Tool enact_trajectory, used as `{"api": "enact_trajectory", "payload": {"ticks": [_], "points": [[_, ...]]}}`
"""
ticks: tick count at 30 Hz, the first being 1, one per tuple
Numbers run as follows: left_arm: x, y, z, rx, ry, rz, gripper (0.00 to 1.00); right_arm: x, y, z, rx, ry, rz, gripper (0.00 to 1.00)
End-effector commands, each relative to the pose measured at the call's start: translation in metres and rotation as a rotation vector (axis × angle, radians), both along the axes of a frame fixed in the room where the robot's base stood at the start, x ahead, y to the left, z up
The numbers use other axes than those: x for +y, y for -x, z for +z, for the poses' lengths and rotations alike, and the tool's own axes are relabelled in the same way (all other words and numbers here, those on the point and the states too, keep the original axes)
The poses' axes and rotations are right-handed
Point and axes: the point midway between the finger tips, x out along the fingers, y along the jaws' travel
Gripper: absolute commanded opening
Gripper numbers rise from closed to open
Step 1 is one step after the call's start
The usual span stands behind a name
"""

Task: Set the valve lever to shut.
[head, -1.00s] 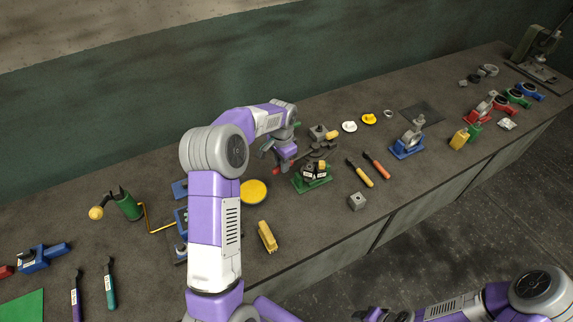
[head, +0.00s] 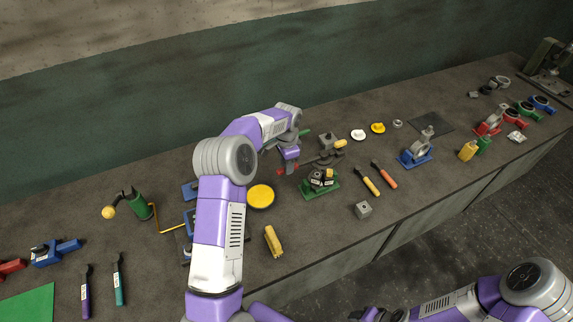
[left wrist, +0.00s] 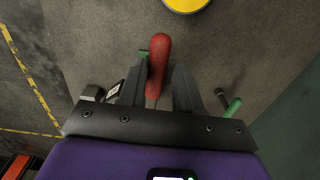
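The valve (head: 321,190) is a casting on a green base, standing on the bench in the middle of the head view. A red lever handle (head: 281,171) shows to its left, beside my left gripper (head: 288,166). In the left wrist view, the red handle (left wrist: 158,62) lies between the fingertips of my left gripper (left wrist: 162,80). It is close to the left finger, with a gap to the right finger. The gripper is open around it. The rest of the lever is hidden behind the fingers. My right gripper (head: 372,314) is only partly in frame at the bottom edge.
A yellow disc (head: 261,196) and a yellow block (head: 273,241) lie left of the valve. Yellow-handled (head: 365,180) and orange-handled (head: 384,174) tools and a grey block (head: 363,210) lie to its right. A blue-based casting (head: 415,155) stands farther right. Bench between them is bare.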

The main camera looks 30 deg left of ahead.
Motion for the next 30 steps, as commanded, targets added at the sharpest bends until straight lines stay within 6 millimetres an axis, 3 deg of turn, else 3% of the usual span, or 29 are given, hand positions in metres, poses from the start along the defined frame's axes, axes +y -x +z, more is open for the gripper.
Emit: {"api": "enact_trajectory", "payload": {"ticks": [3,13,24,30], "points": [[0.000,0.001,-0.001,0.002,0.001,0.002,0.49,0.000,0.000,0.000,0.000,0.000,0.000,0.52],[-0.001,0.001,0.004,0.004,0.003,0.004,0.49,0.000,0.000,-0.001,0.000,0.000,0.000,0.52],[-0.001,0.000,0.061,0.001,0.002,0.003,0.49,0.000,0.000,-0.003,0.000,0.000,0.000,0.52],[-0.001,0.001,0.074,0.003,0.003,0.003,0.49,0.000,0.000,-0.003,0.000,0.000,0.000,0.52]]}}
